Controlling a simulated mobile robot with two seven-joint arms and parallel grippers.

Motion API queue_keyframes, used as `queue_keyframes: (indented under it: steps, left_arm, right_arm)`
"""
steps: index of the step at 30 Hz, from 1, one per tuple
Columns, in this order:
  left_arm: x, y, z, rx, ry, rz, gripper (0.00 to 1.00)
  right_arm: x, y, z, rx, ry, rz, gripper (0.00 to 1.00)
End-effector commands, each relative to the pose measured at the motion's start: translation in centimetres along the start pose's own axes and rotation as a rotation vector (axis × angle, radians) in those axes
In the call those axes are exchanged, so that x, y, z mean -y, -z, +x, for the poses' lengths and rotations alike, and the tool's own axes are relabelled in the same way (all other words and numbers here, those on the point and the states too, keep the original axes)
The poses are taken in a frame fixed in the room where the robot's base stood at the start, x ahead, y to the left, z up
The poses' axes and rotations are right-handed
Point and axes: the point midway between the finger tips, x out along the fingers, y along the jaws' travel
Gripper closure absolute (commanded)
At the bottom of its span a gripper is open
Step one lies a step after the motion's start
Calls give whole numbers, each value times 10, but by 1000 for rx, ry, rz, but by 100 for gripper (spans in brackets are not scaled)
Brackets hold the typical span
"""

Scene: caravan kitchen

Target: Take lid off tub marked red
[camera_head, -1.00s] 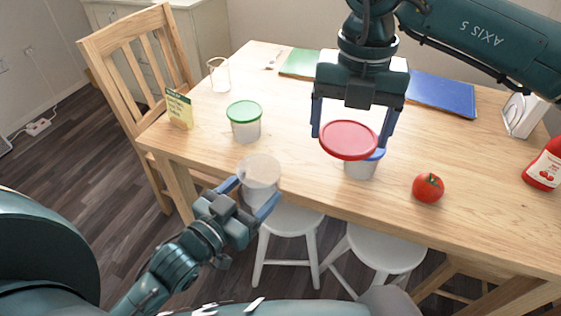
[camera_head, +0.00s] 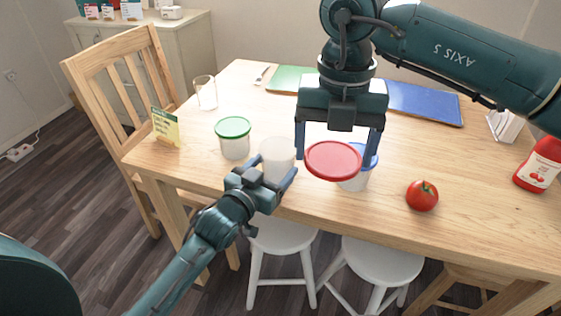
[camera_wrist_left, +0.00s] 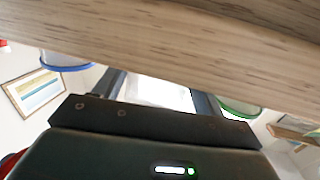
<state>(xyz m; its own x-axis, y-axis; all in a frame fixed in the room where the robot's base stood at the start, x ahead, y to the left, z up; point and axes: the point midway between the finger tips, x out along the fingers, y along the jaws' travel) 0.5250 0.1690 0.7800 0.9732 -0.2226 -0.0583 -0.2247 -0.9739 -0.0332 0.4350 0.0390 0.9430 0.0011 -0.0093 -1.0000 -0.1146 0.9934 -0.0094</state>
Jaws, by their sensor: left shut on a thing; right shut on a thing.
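My left gripper (camera_head: 267,175) is shut on a whitish, lidless tub (camera_head: 278,152) near the table's front edge. The tub also shows between the fingers in the left wrist view (camera_wrist_left: 158,92). I cannot tell whether its base touches the table. My right gripper (camera_head: 338,155) is shut on a flat red lid (camera_head: 333,160), held apart from the tub, to its right. The lid partly covers a tub with a blue lid (camera_head: 369,160) behind it. A tub with a green lid (camera_head: 234,127) stands to the left of the held tub.
On the wooden table (camera_head: 470,215) are a tomato (camera_head: 422,196), a red bottle (camera_head: 541,165), a glass (camera_head: 206,93), a yellow-green card (camera_head: 165,127), a green mat (camera_head: 287,78) and a blue mat (camera_head: 425,102). White stools (camera_head: 382,262) stand at the front, a chair (camera_head: 120,100) at the left.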

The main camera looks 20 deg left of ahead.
Motion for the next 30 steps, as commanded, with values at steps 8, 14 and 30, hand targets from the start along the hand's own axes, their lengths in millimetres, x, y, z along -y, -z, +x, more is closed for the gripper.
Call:
queue_keyframes:
  steps: [8, 14, 30]
  left_arm:
    - [0, 1, 39, -1, -1, 0, 75]
    - [0, -3, 37, -1, -1, 0, 75]
    - [0, -6, 36, -1, 0, 0, 8]
  right_arm:
    - [0, 0, 7, 0, 0, 0, 46]
    - [0, 0, 8, 0, 0, 0, 46]
    - [0, 0, 9, 0, 0, 0, 46]
